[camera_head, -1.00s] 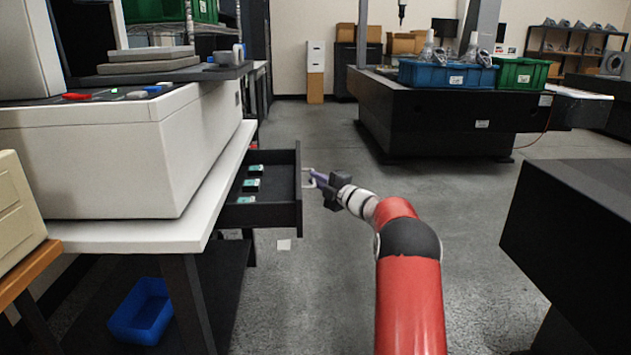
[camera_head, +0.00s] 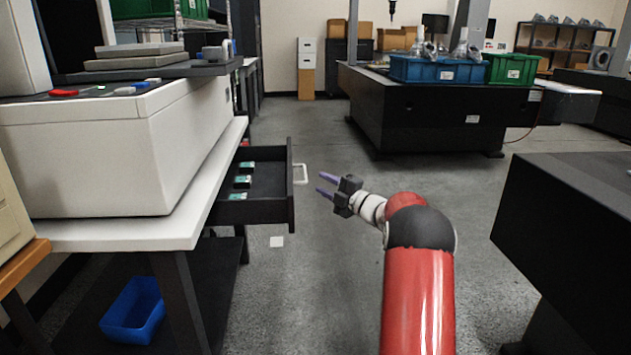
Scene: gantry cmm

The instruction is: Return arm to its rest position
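My red arm reaches forward from the bottom right of the head view. My gripper (camera_head: 323,184) is at its end, with two purple fingers spread apart and nothing between them. It points left toward the open drawer (camera_head: 272,211) under the white bench and stands clear of it, a short gap right of the pale drawer handle (camera_head: 301,174). The drawer is pulled out and holds several small green-and-white items (camera_head: 242,181) along its left side.
The white bench (camera_head: 150,230) with a large machine fills the left. A blue bin (camera_head: 134,311) sits on its lower shelf. A black block (camera_head: 570,230) stands at right. A black table (camera_head: 410,110) with blue and green crates is behind. The floor between is open.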

